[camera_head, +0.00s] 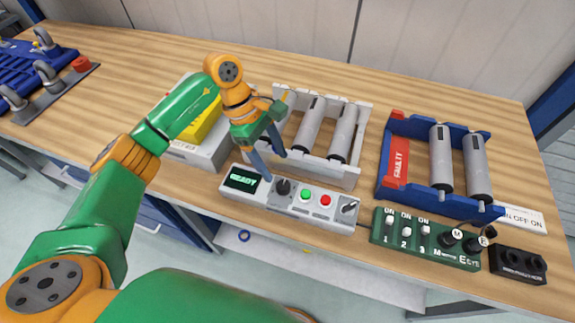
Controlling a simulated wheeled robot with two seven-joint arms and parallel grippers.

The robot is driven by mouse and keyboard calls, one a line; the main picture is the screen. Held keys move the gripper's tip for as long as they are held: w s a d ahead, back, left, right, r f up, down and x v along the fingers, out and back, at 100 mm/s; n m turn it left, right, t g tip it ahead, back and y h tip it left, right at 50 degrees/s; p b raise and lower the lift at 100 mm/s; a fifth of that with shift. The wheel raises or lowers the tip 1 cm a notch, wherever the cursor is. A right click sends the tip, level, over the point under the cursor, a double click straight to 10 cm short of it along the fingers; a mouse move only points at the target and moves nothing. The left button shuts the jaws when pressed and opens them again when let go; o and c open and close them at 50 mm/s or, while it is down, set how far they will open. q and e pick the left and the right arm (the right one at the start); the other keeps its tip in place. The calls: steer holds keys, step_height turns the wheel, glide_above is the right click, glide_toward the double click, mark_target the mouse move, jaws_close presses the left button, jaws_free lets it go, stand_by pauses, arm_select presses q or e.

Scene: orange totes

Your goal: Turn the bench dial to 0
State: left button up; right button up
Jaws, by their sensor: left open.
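A grey control console (240,195) lies near the bench's front edge, with a lit display reading READY (244,180). A black dial (283,187) stands on it, right of the display; its marks are too small to read. My left gripper (267,165) points down above the console's back edge, just behind and left of the dial. Its two blue-grey fingers are open with nothing seen between them. I cannot tell whether a fingertip touches the console. My right gripper is out of view.
The console also has a green button (306,195), a red button (325,200) and a silver knob (349,207). A green switch panel (385,239) is to its right. Grey cylinders (342,134) fill a white rack (320,171) and a blue FAULTY rack (450,207) behind.

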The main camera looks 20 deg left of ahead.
mark_target(282, 185)
arm_select(q)
steer(key=shift+s+d+f+p, duration=0.3)
steer(key=shift+s+f+p, duration=0.15)
steer(key=shift+f, duration=0.2)
steer(key=shift+s+d+f+p, duration=0.3)
steer(key=shift+s+f, duration=0.15)
steer(key=shift+f, duration=0.15)
steer(key=f, duration=0.2)
steer(key=shift+w+d+f, duration=0.1)
steer(key=shift+d+f, duration=0.1)
steer(key=shift+f, duration=0.1)
steer(key=shift+w+d+f, duration=0.2)
steer(key=shift+f, duration=0.2)
steer(key=shift+s+r, duration=0.1)
steer(key=shift+s, duration=0.05)
steer(key=c, duration=0.6)
jaws_close()
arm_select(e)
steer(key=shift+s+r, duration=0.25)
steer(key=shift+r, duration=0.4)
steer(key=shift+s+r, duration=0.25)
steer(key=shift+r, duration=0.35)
